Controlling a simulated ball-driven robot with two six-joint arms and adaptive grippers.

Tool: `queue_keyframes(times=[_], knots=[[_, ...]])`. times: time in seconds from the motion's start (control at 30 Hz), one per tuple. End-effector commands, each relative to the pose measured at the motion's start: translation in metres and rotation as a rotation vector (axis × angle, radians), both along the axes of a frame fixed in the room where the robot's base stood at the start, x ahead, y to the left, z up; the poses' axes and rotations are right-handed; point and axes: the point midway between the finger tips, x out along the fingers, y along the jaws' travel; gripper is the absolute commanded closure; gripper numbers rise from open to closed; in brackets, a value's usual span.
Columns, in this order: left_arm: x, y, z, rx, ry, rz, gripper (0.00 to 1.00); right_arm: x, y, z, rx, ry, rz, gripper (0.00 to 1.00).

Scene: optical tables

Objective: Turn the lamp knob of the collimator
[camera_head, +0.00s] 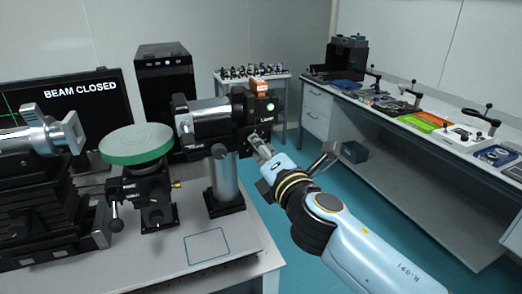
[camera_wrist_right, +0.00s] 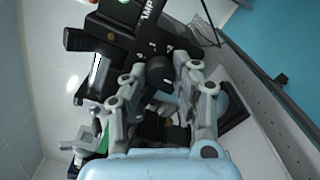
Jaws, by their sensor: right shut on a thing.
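The collimator (camera_head: 210,118) is a black and silver tube lying level on a thick post at the middle of the head view. In the right wrist view the lamp housing (camera_wrist_right: 125,35) carries white lettering, partly cut off. The round black lamp knob (camera_wrist_right: 160,71) sits between the fingertips of my right gripper (camera_wrist_right: 164,70), which is shut on it. In the head view my right gripper (camera_head: 262,146) reaches the housing's lower right and hides the knob. My left gripper is not in view.
A round green-topped stage (camera_head: 136,144) and a silver instrument (camera_head: 50,134) stand left of the collimator on the optical table (camera_head: 205,246). A screen (camera_head: 75,100) behind reads "BEAM CLOSED". A long bench (camera_head: 440,128) with tools runs along the right. Blue floor lies between.

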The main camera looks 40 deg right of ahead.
Motion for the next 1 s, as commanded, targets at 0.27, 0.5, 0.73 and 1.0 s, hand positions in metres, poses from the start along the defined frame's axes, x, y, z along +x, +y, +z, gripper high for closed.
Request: queue_keyframes(times=[0.27, 0.5, 0.73, 1.0], knots=[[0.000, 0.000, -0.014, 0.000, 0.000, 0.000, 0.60, 0.000, 0.000, -0.003, 0.192, -0.046, 0.000, 1.00], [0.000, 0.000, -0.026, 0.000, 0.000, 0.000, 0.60, 0.000, 0.000, -0.003, 0.391, -0.093, -0.001, 1.00], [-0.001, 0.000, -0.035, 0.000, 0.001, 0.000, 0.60, 0.000, 0.000, -0.003, 0.549, -0.131, -0.001, 1.00], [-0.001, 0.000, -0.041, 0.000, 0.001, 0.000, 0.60, 0.000, 0.000, -0.003, 0.661, -0.155, -0.003, 1.00]])
